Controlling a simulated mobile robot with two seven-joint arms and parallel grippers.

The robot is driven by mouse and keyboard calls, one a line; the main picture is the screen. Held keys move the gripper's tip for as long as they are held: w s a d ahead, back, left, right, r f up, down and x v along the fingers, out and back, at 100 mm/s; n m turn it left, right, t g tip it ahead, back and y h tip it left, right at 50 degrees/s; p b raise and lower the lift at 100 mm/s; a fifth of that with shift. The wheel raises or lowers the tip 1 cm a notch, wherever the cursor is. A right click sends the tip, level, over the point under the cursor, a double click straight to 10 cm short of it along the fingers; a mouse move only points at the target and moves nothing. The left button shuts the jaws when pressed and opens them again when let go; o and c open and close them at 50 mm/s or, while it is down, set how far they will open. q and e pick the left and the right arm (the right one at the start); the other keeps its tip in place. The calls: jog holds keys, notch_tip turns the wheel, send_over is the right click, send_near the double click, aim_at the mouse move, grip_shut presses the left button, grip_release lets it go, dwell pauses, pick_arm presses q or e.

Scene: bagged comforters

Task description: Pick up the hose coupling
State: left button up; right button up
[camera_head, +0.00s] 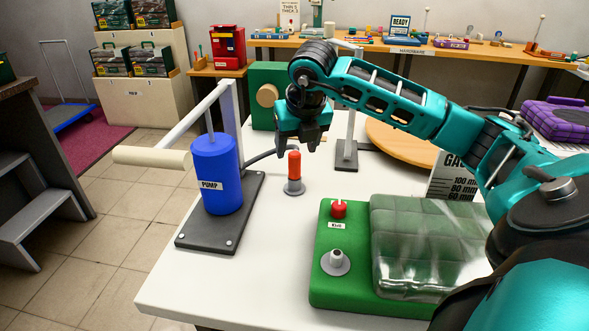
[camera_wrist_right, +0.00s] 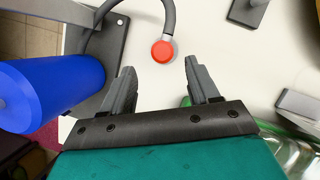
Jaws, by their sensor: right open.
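The hose coupling (camera_head: 294,166) is an orange-red upright cylinder on a small grey round base on the white table. It stands to the right of the blue pump (camera_head: 216,175). In the right wrist view the coupling (camera_wrist_right: 162,51) shows from above as a red disc, with the dark hose (camera_wrist_right: 168,15) beside it. My right gripper (camera_head: 298,144) is open and empty, pointing down above the coupling. In the wrist view its fingertips (camera_wrist_right: 160,68) lie to either side of the coupling's line, apart from it. My left gripper is not in view.
A green base (camera_head: 345,290) with a red knob and a clear-bagged bundle (camera_head: 425,245) fills the table's front right. The pump's dark plate (camera_head: 190,243) is at the left. A grey stand (camera_head: 346,160) and a round wooden board (camera_head: 400,140) are behind.

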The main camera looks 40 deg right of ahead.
aim_at(295, 154)
jog(key=x, duration=0.7)
jog(key=shift+w+d+f, duration=0.25)
jog(key=shift+w+d, duration=0.1)
jog(key=shift+d, duration=0.05)
jog(key=c, duration=1.1)
